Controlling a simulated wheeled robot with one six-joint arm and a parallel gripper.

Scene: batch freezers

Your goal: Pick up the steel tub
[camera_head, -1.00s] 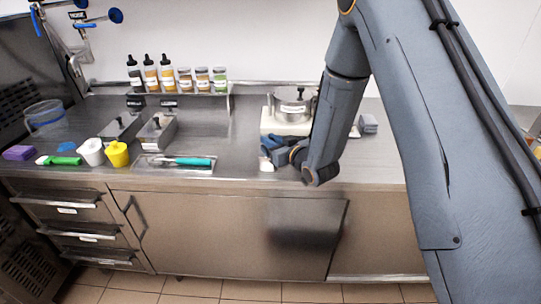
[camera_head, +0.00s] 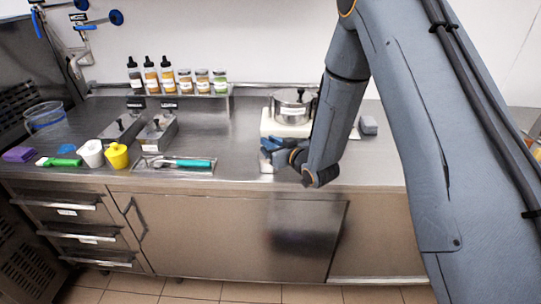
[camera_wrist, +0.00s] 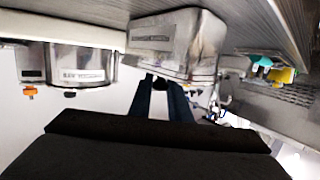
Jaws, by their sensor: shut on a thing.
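The steel tub (camera_wrist: 172,42) is a shiny, labelled metal box in the wrist view, where the scene appears upside down. My gripper (camera_wrist: 163,82) reaches the tub's rim with its blue fingers and is shut on it. In the head view my gripper (camera_head: 270,148) is low over the counter in front of the steel pot. The tub hardly stands out there; only a pale shiny patch shows by the fingers. I cannot tell whether the tub is clear of the counter.
A lidded steel pot (camera_head: 293,103) on a white base (camera_head: 285,128) stands just behind my gripper. A tray (camera_head: 150,168) with a teal-handled tool lies to the left. Lidded steel containers (camera_head: 157,135) and squeeze bottles (camera_head: 151,78) stand farther back. A grey block (camera_head: 368,125) is to the right.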

